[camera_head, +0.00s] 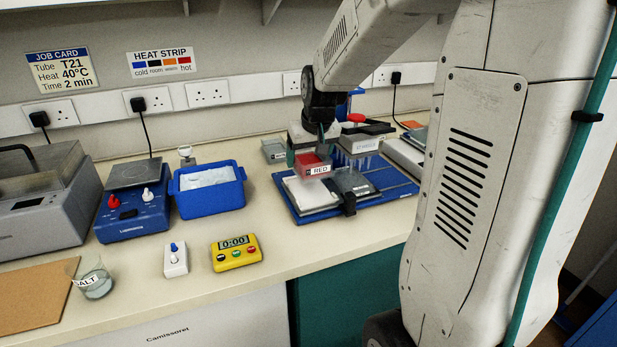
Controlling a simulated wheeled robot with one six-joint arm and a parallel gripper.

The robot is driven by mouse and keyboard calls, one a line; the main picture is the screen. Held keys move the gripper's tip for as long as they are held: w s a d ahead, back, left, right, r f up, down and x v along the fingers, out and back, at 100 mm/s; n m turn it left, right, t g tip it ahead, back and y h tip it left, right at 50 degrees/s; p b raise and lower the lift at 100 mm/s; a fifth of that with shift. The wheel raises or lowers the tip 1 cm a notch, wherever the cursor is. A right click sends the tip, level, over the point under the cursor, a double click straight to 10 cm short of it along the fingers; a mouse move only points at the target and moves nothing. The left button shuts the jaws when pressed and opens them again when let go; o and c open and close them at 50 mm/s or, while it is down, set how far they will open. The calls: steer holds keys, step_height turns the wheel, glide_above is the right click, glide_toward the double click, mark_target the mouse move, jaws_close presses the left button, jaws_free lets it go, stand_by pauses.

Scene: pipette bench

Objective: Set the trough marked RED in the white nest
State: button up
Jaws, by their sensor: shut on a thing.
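The trough marked RED (312,172) is a small clear box with red contents and a white label. My gripper (308,154) is shut on it, with teal fingers at its sides, and holds it upright. The trough appears above the white nest (311,196), a pale rectangular area on the left of the blue deck (299,215). From this angle I cannot tell the exact gap between the trough and the nest. Part of the nest's back edge is hidden behind the trough.
A dark grey nest (352,183) with a black clip (348,204) is to the right. A labelled tip rack (361,145) stands behind it, and a grey trough (274,150) behind left. A blue ice tub (209,192) and yellow timer (236,253) are left, with clear bench between.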

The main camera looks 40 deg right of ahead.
steer(key=shift+f, duration=3.1)
steer(key=o, duration=1)
steer(key=shift+f, duration=0.1)
steer(key=shift+o, duration=0.2)
steer(key=v, duration=0.5)
steer(key=s+a, duration=0.3)
steer(key=s, duration=0.9)
steer(key=s+a+r+n+g, duration=0.1)
steer(key=s+a+r, duration=0.2)
steer(key=s+a, duration=0.3)
steer(key=s+a+r+n+g+y, duration=0.1)
steer(key=s+a+r+n+g, duration=0.1)
steer(key=s+a+r, duration=0.2)
steer(key=s+a, duration=0.3)
steer(key=shift+s, duration=0.35)
